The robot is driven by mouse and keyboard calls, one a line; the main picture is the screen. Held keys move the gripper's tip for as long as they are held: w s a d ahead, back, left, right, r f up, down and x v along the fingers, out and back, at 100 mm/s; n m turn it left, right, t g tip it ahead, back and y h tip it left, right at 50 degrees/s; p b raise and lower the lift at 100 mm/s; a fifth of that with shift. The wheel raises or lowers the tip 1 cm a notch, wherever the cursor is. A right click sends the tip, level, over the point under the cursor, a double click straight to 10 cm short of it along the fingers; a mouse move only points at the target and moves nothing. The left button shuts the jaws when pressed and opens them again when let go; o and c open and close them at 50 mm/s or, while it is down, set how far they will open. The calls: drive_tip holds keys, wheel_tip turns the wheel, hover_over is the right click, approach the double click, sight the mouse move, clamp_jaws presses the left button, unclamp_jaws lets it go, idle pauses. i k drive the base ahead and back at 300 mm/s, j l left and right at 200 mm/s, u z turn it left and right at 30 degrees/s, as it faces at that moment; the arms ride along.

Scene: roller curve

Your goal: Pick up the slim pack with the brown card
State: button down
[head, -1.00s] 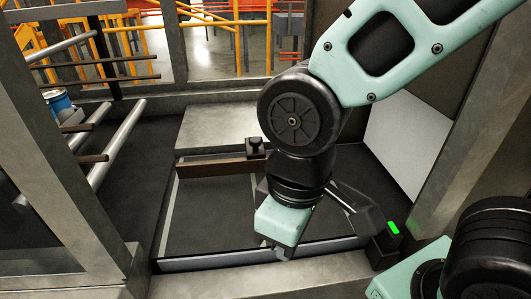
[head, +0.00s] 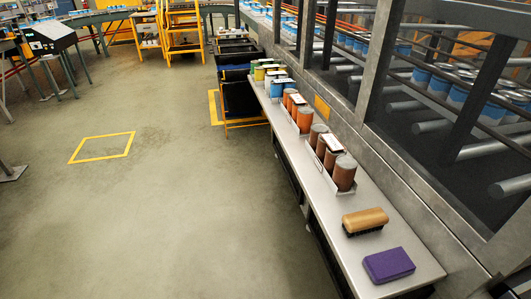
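I cannot make out a slim pack with a brown card for certain. Several brown cans (head: 345,174) stand upright in a narrow pale tray on the long metal shelf, right of the middle of the head view. A small white-topped piece (head: 335,143) is among them, too small to read. Orange cans (head: 304,119) stand in a similar group behind, with blue cans (head: 277,89) and yellow-green ones (head: 260,73) farther back. My gripper and arm are out of this view.
On the near end of the metal shelf (head: 325,205) lie a wooden brush (head: 365,221) and a purple sponge (head: 389,264). A frame and roller conveyor with blue cans (head: 430,83) run along the right. Dark bins (head: 241,98) stand behind. The left floor is open, with a yellow-marked square (head: 102,147).

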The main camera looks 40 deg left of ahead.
sight(339, 168)
drive_tip(key=k+j+u, duration=0.1)
drive_tip(key=j+u, duration=0.5)
drive_tip(key=u, duration=0.2)
drive_tip(key=i+j+z, duration=0.2)
drive_tip(key=i+j, duration=0.25)
